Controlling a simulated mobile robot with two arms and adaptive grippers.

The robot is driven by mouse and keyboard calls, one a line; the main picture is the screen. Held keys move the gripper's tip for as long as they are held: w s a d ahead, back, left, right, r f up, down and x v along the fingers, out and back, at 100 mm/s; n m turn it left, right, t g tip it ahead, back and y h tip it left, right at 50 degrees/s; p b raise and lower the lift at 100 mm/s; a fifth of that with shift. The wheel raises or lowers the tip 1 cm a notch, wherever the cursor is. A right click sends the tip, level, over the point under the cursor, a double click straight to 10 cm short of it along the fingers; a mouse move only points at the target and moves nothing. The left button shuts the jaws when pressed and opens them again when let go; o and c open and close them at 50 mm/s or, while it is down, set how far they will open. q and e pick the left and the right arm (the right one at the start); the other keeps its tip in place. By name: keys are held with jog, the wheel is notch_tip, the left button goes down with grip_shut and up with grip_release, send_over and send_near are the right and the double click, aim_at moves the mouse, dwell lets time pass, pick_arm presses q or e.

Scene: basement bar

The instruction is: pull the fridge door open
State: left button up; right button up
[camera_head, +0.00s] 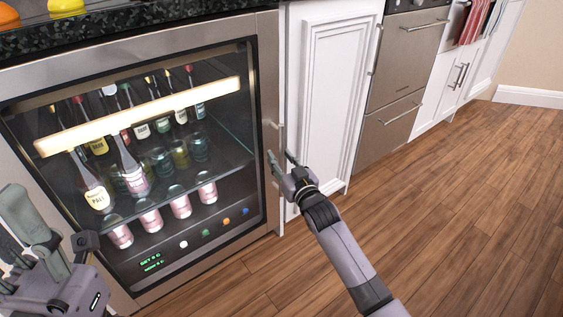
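The fridge (258,60) is under the counter at the left, with a steel-framed glass door that looks shut. Its slim vertical handle (275,126) is on the right side of the door frame. My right gripper (282,158) is at the lower part of this handle, its two fingertips apart. I cannot tell whether the fingers touch the handle, as they hide its lower part. My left gripper (38,232) is at the lower left, in front of the glass door. Its fingers overlap in view and its opening is unclear.
Bottles and cans (135,180) stand inside behind the glass. The dark stone counter (120,22) runs above, with fruit at its left end. A white cabinet (330,90) and steel drawers (400,60) stand to the right. The wooden floor (450,220) is clear.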

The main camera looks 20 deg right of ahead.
jog(key=shift+c, duration=0.3)
grip_shut()
dwell(0.6)
